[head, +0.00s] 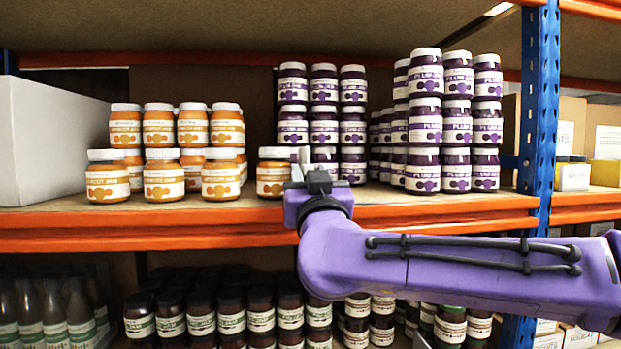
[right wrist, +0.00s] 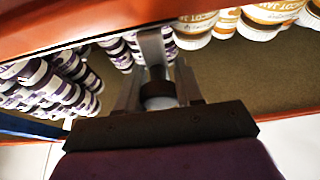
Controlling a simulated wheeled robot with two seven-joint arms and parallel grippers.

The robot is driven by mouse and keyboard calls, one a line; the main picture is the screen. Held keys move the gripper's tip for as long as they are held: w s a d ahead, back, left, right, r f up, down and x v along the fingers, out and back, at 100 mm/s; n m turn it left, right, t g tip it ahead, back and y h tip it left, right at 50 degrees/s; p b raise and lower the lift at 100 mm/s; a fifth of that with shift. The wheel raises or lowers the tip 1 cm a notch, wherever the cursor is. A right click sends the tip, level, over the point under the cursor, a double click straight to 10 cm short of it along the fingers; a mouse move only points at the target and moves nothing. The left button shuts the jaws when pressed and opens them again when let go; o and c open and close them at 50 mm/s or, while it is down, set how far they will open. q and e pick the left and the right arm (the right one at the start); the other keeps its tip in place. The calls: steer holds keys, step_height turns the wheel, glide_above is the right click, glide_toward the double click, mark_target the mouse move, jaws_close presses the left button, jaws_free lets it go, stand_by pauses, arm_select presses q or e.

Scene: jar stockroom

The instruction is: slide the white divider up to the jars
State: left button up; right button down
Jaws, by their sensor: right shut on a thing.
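The white divider (head: 304,158) shows in the head view as a narrow upright strip, mostly hidden by my right gripper (head: 314,183). In the right wrist view, a pale upright strip that looks like the divider (right wrist: 151,48) runs up from my right gripper (right wrist: 158,88), which is shut on it. Orange apricot jars (head: 207,178) stand to the left, the nearest one (head: 271,178) close beside the divider. Purple plum jars (head: 352,165) stand behind and to the right. Whether the divider touches any jar cannot be told. My left gripper is not in view.
The shelf's orange front edge (head: 130,240) runs below my right gripper. A large white box (head: 45,140) stands at the left end. A blue upright post (head: 540,110) stands at the right. Bare shelf shows in front of the jars. More jars (head: 231,315) fill the shelf below.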

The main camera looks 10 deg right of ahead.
steer(key=shift+r, duration=0.2)
steer(key=c, duration=0.8)
jaws_free()
steer(key=shift+a, duration=0.1)
steer(key=shift+s+a, duration=0.15)
steer(key=shift+a, duration=0.05)
steer(key=shift+s+f+b, duration=0.25)
steer(key=shift+b, duration=0.05)
steer(key=b+v, duration=0.4)
steer(key=v, duration=0.5)
steer(key=shift+s+f+b, duration=0.1)
steer(key=shift+s+b, duration=0.25)
steer(key=shift+s, duration=0.05)
